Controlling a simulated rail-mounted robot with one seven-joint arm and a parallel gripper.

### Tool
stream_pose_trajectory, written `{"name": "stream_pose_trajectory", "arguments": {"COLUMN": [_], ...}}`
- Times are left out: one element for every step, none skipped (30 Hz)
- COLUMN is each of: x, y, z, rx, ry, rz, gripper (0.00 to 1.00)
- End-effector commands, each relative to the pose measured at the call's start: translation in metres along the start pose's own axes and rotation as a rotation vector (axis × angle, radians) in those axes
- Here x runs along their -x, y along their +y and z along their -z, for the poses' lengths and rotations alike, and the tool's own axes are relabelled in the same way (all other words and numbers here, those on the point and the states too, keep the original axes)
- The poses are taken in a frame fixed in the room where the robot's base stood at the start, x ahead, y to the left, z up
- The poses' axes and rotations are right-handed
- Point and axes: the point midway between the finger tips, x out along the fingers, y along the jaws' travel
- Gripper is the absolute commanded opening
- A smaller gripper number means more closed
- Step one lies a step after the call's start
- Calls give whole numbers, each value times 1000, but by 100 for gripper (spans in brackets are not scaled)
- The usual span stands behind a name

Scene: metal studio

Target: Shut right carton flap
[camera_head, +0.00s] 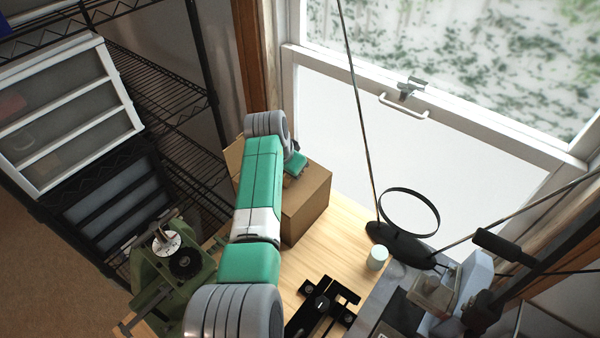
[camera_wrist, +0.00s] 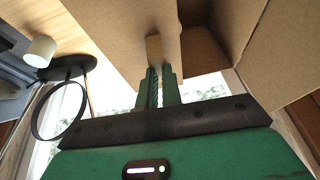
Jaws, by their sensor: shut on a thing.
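The brown cardboard carton (camera_head: 307,205) stands on the wooden table below the end of my arm, which hides much of its top. In the wrist view its cardboard panels fill the top, with a wide panel (camera_wrist: 115,35) left of centre and another panel (camera_wrist: 285,60) at the right. A dark opening (camera_wrist: 205,50) shows between them. My gripper (camera_wrist: 158,88) is at the carton, its green fingers close together and shut on a cardboard flap by the small lighter cardboard edge (camera_wrist: 153,48). The fingertips' exact contact is partly hidden.
A white cup (camera_head: 377,257) and a black ring on a stand (camera_head: 408,212) are right of the carton. A green machine (camera_head: 172,265) stands at the left, and a black fixture (camera_head: 322,305) in front. A window (camera_head: 430,130) is behind. Bare table (camera_head: 335,248) lies between.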

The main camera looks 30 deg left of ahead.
Motion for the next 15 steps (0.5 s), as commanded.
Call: {"name": "stream_pose_trajectory", "arguments": {"x": [-2,-3,-3,-4,-4,-4,-4,-4,-5,-5,-5,-5,-6,-6,-6], "y": [-3,-4,-5,-6,-7,-8,-8,-8,-9,-9,-10,-10,-10,-10,-11], "z": [-2,-3,-4,-4,-5,-5,-6,-6,-7,-7,-7,-8,-8,-8,-8], "rx": [2,2,2,2,2,2,2,2,3,3,3,3,3,3,3], "ry": [2,2,2,2,2,2,2,2,2,2,2,2,2,2,2], "rz": [4,5,5,6,6,7,7,8,8,9,9,10,10,10,11], "gripper": [0,0,0,0,0,0,0,0,0,0,0,0,0,0,0]}}
